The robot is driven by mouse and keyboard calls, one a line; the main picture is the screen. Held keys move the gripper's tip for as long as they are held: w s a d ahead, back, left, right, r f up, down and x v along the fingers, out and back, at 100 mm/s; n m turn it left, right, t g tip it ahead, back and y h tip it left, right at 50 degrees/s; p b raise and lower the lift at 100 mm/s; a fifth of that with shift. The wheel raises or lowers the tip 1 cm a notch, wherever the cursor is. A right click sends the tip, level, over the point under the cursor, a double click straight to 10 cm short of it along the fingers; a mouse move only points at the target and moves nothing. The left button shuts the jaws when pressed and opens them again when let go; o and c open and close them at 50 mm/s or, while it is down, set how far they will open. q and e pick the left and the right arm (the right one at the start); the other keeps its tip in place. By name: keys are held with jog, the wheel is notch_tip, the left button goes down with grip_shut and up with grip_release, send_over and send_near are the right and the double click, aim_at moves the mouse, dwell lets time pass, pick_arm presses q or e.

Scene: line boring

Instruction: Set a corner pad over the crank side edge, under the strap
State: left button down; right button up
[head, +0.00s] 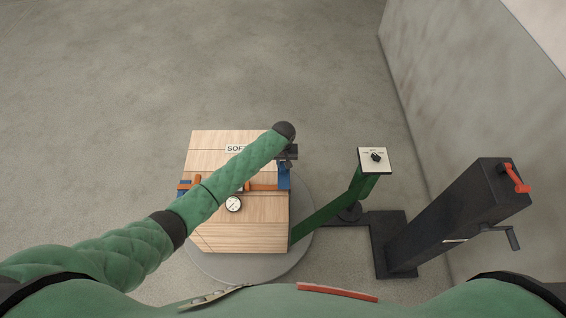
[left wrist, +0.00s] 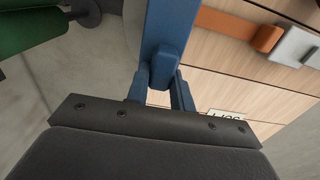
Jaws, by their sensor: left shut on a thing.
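A wooden crate (head: 240,235) has an orange strap (head: 264,187) across its top. A blue corner pad (head: 284,178) stands at its right edge, the side towards the crank post. My left gripper (head: 288,155) is shut on this pad at its far end. In the left wrist view the fingers (left wrist: 163,88) pinch a block on the pad (left wrist: 167,35). There the strap (left wrist: 236,28), with a grey buckle (left wrist: 293,46), meets the pad's side; whether it passes over or under is hidden. Another blue pad (head: 184,191) sits under the strap at the left edge.
The crate stands on a round grey turntable (head: 215,272). A round gauge (head: 233,204) lies on its top. Floor at left is clear.

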pick_arm(q)
jog(key=shift+f+b, duration=0.55)
jog(key=shift+f, duration=1.05)
jog(key=shift+p, duration=0.3)
jog(key=shift+f+b, duration=0.55)
jog(key=shift+f, duration=0.75)
dwell(0.6)
jog(key=c, duration=1.1)
grip_release()
jog(key=shift+r, duration=0.1)
notch_tip(320, 180, up, 3)
jog(key=p, duration=0.2)
jog(key=shift+f+p, duration=0.2)
jog(key=shift+p, duration=0.1)
jog(key=shift+r+p, duration=0.7)
jog(key=shift+r, duration=1.95)
